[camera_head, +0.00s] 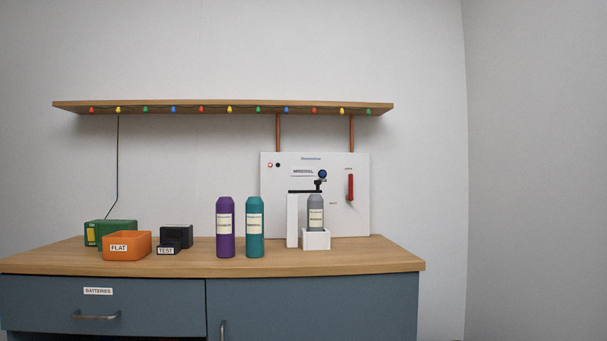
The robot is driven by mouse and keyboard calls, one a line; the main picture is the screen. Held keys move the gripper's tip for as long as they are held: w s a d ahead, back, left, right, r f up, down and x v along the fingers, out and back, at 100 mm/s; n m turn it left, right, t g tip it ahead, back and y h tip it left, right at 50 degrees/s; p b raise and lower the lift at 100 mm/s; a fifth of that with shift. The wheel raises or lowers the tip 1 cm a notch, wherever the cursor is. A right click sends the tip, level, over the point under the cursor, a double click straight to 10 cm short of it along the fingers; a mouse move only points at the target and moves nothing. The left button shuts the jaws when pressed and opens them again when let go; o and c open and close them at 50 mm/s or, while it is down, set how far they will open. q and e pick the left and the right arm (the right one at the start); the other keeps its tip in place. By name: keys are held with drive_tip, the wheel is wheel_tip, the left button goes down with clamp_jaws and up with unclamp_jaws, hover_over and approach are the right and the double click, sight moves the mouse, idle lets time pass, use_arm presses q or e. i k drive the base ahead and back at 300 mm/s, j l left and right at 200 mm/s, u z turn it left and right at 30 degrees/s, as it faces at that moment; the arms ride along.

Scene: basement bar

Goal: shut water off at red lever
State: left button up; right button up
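The red lever (350,188) is mounted on the right part of a white panel (272,205) against the wall. Its handle stands vertical, with small labels above it and to its lower left that are too small to read. Copper pipes (352,133) run from the shelf down to the panel's top. A grey bottle (316,213) stands in a small white holder (316,240) under a black tap with a blue gauge (322,174), in front of the panel. Neither of my grippers shows in the head view.
On the wooden counter (300,263) stand a purple bottle (225,228), a teal bottle (255,228), an orange bin (127,245), a green box (110,231) and a black box (177,235). A shelf (225,106) with coloured lights hangs above. The counter's right end is clear.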

sight(350, 197)
drive_tip(key=j, duration=0.3)
drive_tip(key=i+j, duration=0.1)
drive_tip(key=j, duration=0.2)
drive_tip(key=i+l+z, duration=0.25)
drive_tip(key=i, duration=0.2)
drive_tip(key=i+l+z, duration=0.25)
drive_tip(key=i, duration=0.2)
